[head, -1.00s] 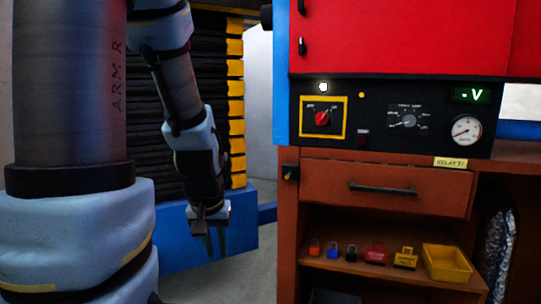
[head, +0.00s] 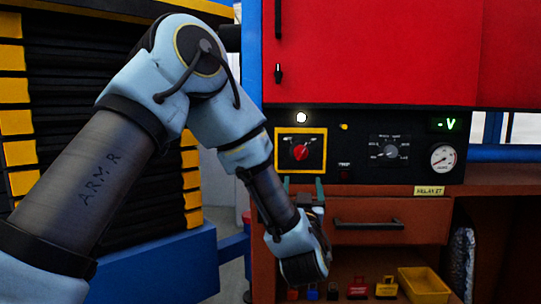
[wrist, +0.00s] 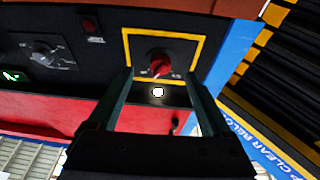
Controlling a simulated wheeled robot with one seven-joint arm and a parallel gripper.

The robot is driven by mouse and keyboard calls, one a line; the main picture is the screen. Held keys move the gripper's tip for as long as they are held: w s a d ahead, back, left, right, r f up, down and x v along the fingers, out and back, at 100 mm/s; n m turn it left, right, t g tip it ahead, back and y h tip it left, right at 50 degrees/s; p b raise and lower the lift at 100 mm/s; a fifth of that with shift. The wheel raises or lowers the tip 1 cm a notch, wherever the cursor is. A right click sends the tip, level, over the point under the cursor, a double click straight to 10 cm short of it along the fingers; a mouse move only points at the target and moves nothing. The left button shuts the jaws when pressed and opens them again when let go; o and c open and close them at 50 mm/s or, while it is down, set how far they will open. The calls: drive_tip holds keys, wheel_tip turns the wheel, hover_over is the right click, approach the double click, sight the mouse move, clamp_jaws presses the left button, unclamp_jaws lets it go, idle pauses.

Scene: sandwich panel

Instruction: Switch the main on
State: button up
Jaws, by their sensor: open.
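The main switch is a red rotary knob (head: 299,152) inside a yellow square frame (head: 325,150) on the black control panel. A lit white lamp (head: 301,118) sits just above the frame. My gripper (head: 303,182) is below the knob in the head view, fingers pointing up toward the panel. In the wrist view the picture is upside down; my open gripper (wrist: 158,85) has the red knob (wrist: 159,65) beyond and between its fingertips, apart from it. Nothing is held. The small markings around the knob are too blurred to read.
The panel also carries a black selector dial (head: 390,151), a green display (head: 446,125) and a round gauge (head: 443,158). Below are a drawer (head: 367,232) and a shelf with a yellow bin (head: 424,284) and small coloured items. A red cabinet (head: 375,55) stands above.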

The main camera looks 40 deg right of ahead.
sight(301, 158)
drive_tip(key=shift+n+t, duration=0.4)
drive_tip(key=shift+t, duration=0.3)
drive_tip(key=p+x, duration=0.2)
drive_tip(key=x, duration=0.2)
drive_tip(key=r+p+x, duration=0.1)
drive_tip(key=p+x, duration=0.1)
drive_tip(key=x, duration=0.3)
drive_tip(key=shift+s+r+p, duration=0.15)
drive_tip(key=shift+p, duration=0.2)
drive_tip(key=shift+w+d+r, duration=0.1)
drive_tip(key=shift+w+d, duration=0.2)
drive_tip(key=shift+w, duration=0.05)
